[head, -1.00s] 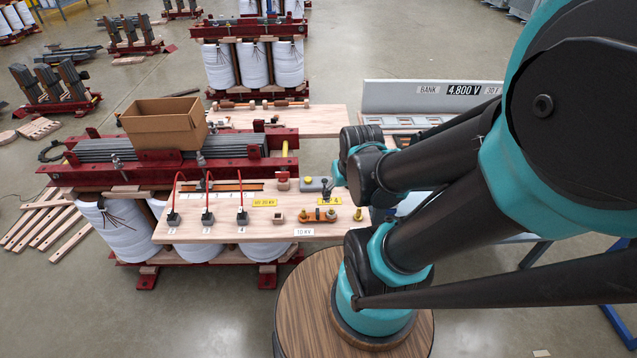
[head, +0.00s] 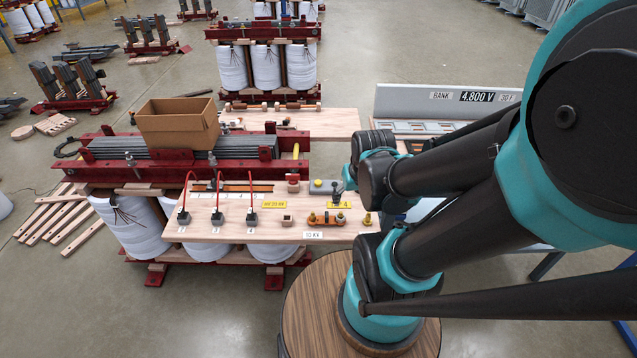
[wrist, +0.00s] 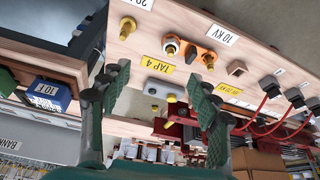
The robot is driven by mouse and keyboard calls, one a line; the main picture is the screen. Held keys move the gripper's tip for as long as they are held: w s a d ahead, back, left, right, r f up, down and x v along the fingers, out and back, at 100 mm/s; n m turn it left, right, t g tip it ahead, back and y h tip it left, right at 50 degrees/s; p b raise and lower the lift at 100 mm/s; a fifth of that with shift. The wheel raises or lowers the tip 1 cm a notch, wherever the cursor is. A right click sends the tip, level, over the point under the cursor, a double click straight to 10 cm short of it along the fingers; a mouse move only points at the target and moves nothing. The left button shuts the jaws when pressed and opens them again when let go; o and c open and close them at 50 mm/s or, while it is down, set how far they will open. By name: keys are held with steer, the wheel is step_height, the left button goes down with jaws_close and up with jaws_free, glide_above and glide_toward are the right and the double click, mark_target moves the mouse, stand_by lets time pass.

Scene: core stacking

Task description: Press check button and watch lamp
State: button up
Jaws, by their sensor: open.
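A grey box with a yellow button (head: 318,184) sits on the wooden board (head: 215,232), near its back right edge. The button box (wrist: 158,93) also shows in the wrist view, beside the yellow TAP 4 label (wrist: 158,67). A small block with a red top (head: 293,182) stands left of the box; I cannot tell whether it is the lamp or lit. My gripper (wrist: 157,84) is open and empty, its green fingers either side of the button box in the picture. I cannot tell how far off the board is.
An orange link piece with brass terminals (head: 327,219) lies in front of the button box. Several black plugs with red leads (head: 217,218) stand to the left. A cardboard box (head: 177,124) sits behind. A grey 4,800 V panel (head: 430,105) stands at the right.

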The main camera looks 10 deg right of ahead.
jaws_close()
stand_by(0.4)
stand_by(1.2)
